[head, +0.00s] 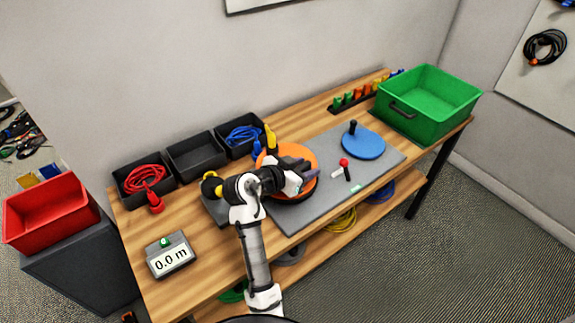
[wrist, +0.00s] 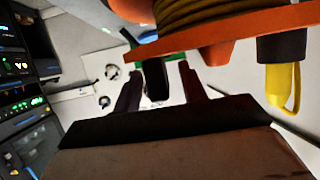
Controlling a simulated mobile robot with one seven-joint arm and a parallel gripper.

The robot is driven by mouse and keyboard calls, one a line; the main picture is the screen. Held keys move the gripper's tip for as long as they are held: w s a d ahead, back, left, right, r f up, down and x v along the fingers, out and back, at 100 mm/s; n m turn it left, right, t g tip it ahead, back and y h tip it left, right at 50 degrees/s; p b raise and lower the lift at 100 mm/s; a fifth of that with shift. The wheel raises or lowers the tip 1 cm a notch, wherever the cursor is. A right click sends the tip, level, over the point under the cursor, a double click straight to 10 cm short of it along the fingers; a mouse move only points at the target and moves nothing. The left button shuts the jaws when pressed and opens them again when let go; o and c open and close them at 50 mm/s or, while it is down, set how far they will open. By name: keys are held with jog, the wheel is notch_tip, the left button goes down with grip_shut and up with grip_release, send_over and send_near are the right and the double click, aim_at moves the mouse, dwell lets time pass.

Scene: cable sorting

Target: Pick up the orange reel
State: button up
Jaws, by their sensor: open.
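The orange reel (head: 297,151) sits at the left end of the grey mat (head: 375,166) on the bench, partly hidden behind my arm and gripper. My gripper (head: 310,174) is at the reel's near right side in the head view. Its fingers (wrist: 158,88) are open in the wrist view. A dark peg-like part (wrist: 155,78) shows between them, just under the flange; I cannot tell whether they touch it.
A blue disc (head: 363,142) with a dark post and a red-knobbed lever (head: 344,164) stand right on the mat. A green crate (head: 428,100) is at the far right. Black bins (head: 195,157) line the back left. A 0.0 m display (head: 170,256) stands front left.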

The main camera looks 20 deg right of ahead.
jog(key=shift+x, duration=0.8)
grip_shut()
jog(key=shift+r, duration=0.1)
